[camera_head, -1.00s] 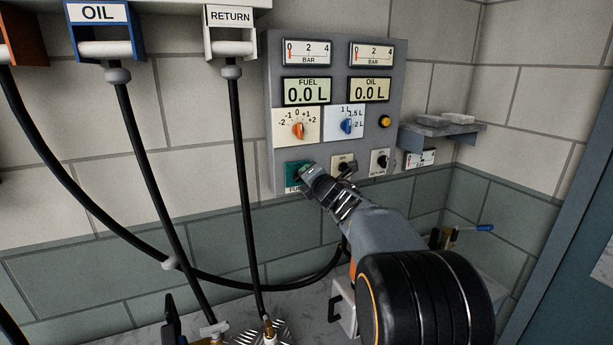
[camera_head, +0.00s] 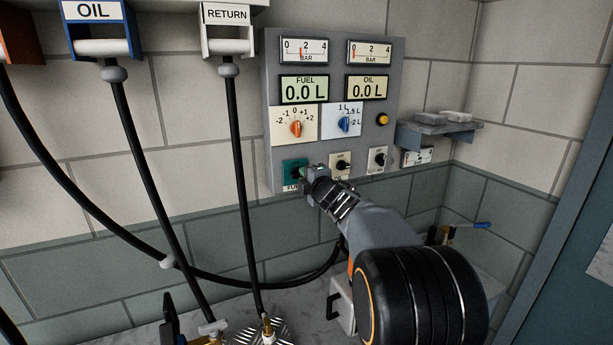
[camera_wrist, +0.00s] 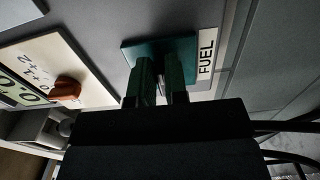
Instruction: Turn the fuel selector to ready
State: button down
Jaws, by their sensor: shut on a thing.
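The fuel selector is a dark knob on a green plate (camera_head: 293,166) at the lower left of the grey panel. It is mostly hidden behind my gripper (camera_head: 306,174) in the head view. In the wrist view the green plate (camera_wrist: 182,47) is beside a white FUEL label (camera_wrist: 206,53). There my gripper (camera_wrist: 160,78) has its two fingers close together at the plate, shut on the selector knob between them. The pointing direction of the knob and its position marks cannot be read. The left BAR gauge (camera_head: 304,50) has its red needle near mid-scale.
Two other selectors, a middle one (camera_head: 341,163) and a right one (camera_head: 378,159), sit close beside my gripper. The orange dial (camera_head: 296,128) and blue dial (camera_head: 345,124) are above. Hoses hang at left. A small shelf (camera_head: 438,130) juts out at right.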

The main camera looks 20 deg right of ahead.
dwell(0.4)
jog(key=c, duration=1.1)
grip_release()
jog(key=shift+c, duration=0.2)
jog(key=shift+s, duration=0.1)
jog(key=s+b, duration=0.1)
jog(key=s, duration=1.2)
jog(key=shift+s+b, duration=0.35)
